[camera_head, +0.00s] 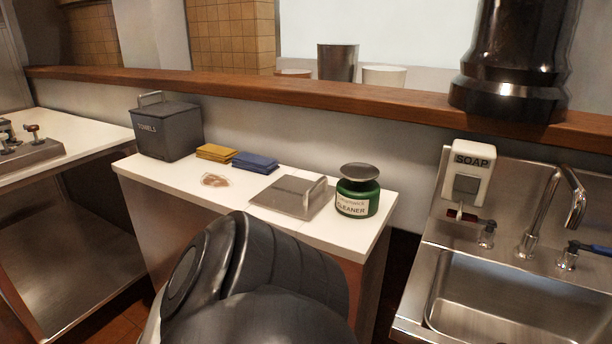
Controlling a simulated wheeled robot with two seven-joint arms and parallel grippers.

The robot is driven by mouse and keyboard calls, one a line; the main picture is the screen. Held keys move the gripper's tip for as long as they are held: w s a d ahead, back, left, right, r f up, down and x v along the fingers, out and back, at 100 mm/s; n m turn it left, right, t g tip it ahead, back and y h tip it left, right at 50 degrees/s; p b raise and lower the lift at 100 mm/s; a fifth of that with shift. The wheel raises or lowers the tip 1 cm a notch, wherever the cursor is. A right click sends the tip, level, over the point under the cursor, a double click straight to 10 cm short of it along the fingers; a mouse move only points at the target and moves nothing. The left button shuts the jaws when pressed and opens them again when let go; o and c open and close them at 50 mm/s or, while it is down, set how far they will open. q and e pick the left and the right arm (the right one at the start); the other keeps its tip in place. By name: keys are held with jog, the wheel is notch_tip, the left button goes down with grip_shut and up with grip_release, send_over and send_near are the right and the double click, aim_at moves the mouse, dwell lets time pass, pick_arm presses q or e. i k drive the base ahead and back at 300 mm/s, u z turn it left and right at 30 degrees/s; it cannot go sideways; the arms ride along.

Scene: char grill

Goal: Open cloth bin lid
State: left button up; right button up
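A dark grey box marked TOWELS (168,132) stands at the left back of the white counter. Its lid lies flat on top and looks shut, with a metal loop handle (150,98) standing up from it. It is the only lidded bin I see on this counter. A large dark rounded body, part of my own robot, fills the lower middle of the view, well to the right of the box and nearer. Neither of my grippers shows.
On the white counter (135,165) are yellow pads (216,152), blue pads (255,162), a steel plate with a handle (284,197) and a green CLEANER jar (356,196). A sink (490,305) with a SOAP dispenser (466,180) is right. A wooden ledge (300,92) runs behind.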

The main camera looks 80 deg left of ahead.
aim_at(300, 198)
jog(key=u, duration=2.65)
